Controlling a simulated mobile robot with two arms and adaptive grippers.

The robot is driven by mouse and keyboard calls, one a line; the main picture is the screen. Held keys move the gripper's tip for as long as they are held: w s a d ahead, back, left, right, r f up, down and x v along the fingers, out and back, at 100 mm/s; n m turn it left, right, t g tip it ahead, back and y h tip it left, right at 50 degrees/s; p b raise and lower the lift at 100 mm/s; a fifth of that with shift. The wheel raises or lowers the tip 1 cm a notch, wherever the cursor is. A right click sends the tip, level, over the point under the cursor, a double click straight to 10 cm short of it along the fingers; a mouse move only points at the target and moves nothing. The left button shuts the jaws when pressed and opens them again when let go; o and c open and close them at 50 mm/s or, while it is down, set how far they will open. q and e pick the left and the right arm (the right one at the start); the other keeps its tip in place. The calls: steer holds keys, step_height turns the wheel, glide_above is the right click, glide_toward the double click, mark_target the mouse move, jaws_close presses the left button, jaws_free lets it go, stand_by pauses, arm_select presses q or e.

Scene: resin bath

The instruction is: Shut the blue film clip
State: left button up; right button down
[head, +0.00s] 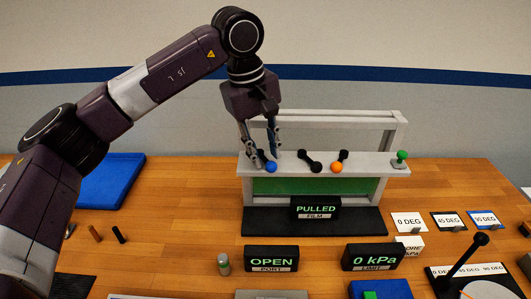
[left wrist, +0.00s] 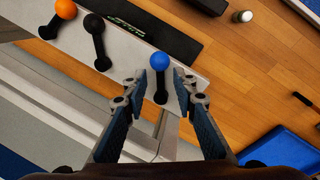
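The blue film clip (head: 271,167) is a short dark lever with a blue ball end, on the grey top ledge of the film frame (head: 367,163). In the left wrist view its blue ball (left wrist: 159,61) and black stem lie between my fingers. My left gripper (head: 265,157) is open over the clip from above. In the left wrist view the fingers of my left gripper (left wrist: 160,78) stand on both sides of the stem with gaps visible. A "PULLED FILM" display (head: 316,208) stands in front of the frame. My right gripper is not in view.
A black-ended lever (head: 312,162) and an orange-ended lever (head: 338,164) stand on the ledge right of the blue one, with a green knob (head: 402,157) at its right end. "OPEN PORT" (head: 271,258) and "0 kPa" (head: 373,256) displays stand nearer. A blue tray (head: 112,182) lies left.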

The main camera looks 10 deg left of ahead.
arm_select(q)
step_height(320, 180, up, 11)
steer(key=s+a, duration=0.1)
steer(key=shift+s, duration=0.35)
steer(key=shift+a, duration=0.15)
